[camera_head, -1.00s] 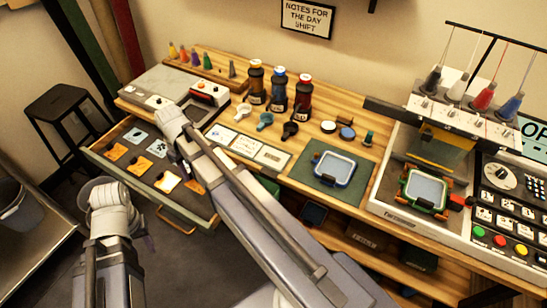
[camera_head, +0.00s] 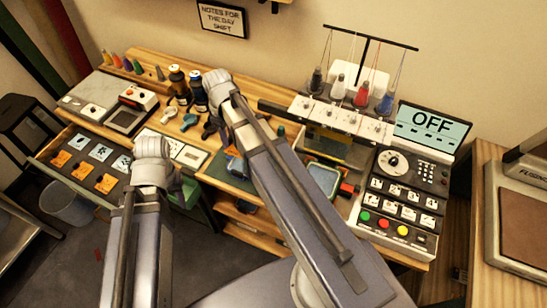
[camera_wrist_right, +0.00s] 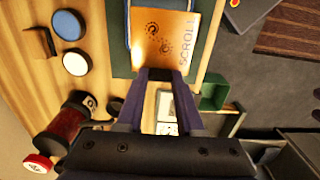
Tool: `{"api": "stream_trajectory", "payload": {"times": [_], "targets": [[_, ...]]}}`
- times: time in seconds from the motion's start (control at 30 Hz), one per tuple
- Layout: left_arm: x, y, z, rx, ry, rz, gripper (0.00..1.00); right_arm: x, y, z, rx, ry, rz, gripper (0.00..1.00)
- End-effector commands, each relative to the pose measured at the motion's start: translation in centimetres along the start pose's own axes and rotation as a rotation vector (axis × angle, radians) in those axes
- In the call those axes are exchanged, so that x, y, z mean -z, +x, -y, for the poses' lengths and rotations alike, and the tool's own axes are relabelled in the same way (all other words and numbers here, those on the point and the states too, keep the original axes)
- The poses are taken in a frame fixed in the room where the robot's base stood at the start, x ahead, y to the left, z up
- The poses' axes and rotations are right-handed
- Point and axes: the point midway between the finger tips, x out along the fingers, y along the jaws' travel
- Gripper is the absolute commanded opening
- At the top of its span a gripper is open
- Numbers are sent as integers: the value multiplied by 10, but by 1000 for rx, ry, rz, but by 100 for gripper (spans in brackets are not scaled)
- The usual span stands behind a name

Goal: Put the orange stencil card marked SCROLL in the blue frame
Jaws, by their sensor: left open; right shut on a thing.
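The orange stencil card marked SCROLL (camera_wrist_right: 160,42) is between the fingers of my right gripper (camera_wrist_right: 165,72), which is shut on it. Blue edges of the blue frame (camera_wrist_right: 127,28) show beside the card in the right wrist view; I cannot tell whether the card is above it or touching it. In the head view the blue frame (camera_head: 236,164) is mostly hidden behind my right arm. My left gripper (camera_head: 152,148) is open, in front of the table near the drawer.
The open drawer (camera_head: 90,197) holds several orange and pale cards. Bottles (camera_head: 178,88) stand behind the right gripper.

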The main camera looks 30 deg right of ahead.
Motion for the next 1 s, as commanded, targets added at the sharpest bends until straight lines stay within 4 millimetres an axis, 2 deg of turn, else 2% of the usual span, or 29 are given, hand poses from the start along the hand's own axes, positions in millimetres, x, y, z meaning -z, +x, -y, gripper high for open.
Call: {"api": "stream_trajectory", "payload": {"times": [0.13,0.37,0.47,0.8,1.0], "targets": [[0,-5,1,0,0,0,45,0,-5,0,0,-11,0,0],[0,-2,0,0,-1,0,45,0,-2,0,0,-13,0,0],[0,7,0,0,0,0,45,0,7,0,0,-13,0,0],[3,56,-5,0,0,0,45,0,56,0,0,-12,0,0],[3,58,-6,0,0,0,45,0,59,0,0,-12,0,0]]}}
